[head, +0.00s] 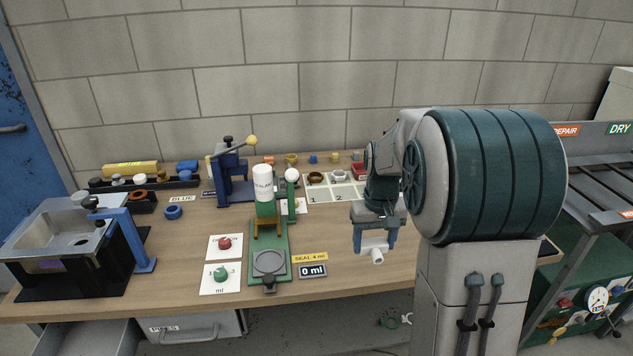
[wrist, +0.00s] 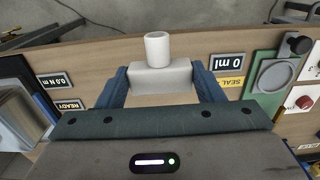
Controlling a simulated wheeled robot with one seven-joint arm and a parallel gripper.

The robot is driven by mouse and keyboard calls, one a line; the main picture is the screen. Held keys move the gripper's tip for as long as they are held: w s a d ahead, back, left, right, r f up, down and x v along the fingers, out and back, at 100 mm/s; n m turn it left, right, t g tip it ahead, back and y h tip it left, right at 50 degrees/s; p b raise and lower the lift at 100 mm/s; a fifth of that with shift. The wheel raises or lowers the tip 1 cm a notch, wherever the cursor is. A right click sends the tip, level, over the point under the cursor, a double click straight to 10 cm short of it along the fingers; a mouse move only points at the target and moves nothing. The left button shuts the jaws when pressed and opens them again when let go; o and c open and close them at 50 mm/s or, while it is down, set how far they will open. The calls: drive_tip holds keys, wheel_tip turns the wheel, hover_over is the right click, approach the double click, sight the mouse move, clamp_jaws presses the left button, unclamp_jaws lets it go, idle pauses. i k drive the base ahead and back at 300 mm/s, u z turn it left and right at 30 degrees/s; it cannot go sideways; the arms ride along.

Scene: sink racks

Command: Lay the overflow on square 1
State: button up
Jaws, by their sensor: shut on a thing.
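My gripper (head: 374,243) hangs over the front of the bench, right of the middle. Its blue fingers are shut on a white fitting, a block with a short round spout (head: 377,256), which I take to be the overflow. In the wrist view the fitting (wrist: 160,78) sits between the fingertips (wrist: 160,82), spout pointing to the top of the picture. The white board with square 1 (head: 312,197) and square 2 (head: 341,193) lies at the back of the bench, behind and left of my gripper. A brown ring (head: 315,178) and a pale ring (head: 339,176) sit on it.
A green stand (head: 268,235) with a white bottle (head: 263,183) is left of my gripper, with "SEAL 4 ml" (head: 310,257) and "0 ml" (head: 312,271) labels beside it. A blue press (head: 233,183) and metal sink (head: 72,230) stand farther left. Bare wood lies between labels and gripper.

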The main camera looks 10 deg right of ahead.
sight(319, 195)
drive_tip(key=i, duration=1)
